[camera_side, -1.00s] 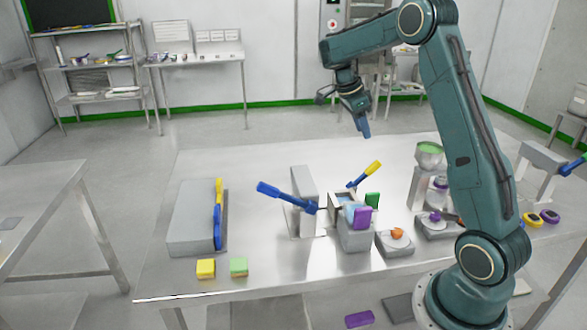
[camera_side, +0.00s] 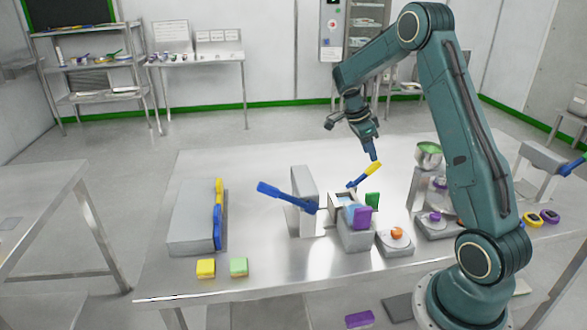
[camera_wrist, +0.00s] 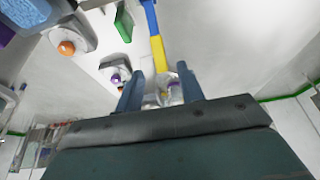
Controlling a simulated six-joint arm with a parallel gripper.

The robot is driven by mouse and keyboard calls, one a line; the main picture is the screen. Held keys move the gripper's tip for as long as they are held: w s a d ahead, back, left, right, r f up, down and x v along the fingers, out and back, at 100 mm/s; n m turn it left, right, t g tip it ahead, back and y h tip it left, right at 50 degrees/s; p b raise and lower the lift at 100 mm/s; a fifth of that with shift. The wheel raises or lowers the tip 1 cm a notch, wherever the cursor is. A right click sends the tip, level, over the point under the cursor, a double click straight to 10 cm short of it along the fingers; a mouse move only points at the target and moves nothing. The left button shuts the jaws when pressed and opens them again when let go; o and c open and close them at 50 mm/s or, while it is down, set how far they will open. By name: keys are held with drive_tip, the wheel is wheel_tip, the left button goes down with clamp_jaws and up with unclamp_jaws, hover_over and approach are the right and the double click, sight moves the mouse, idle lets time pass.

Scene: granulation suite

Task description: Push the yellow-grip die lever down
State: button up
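The die lever has a yellow grip (camera_side: 372,168) on a blue shaft and angles up to the right from behind the grey press unit (camera_side: 355,235). In the wrist view its yellow grip (camera_wrist: 158,55) points toward the gap between my fingers. My gripper (camera_side: 373,154) is just above the grip's raised end, pointing down. In the wrist view my gripper (camera_wrist: 162,92) has its fingers apart with nothing held between them. Whether a finger touches the grip I cannot tell.
A blue-handled lever (camera_side: 285,196) rises left of the press. A green block (camera_side: 372,200) and a purple block (camera_side: 361,217) are at the press. A grey box (camera_side: 192,215) with a blue-and-yellow handle stands left. A scale with an orange knob (camera_side: 397,232) is right.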

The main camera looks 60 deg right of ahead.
sight(373, 164)
drive_tip(key=shift+x, duration=3)
clamp_jaws()
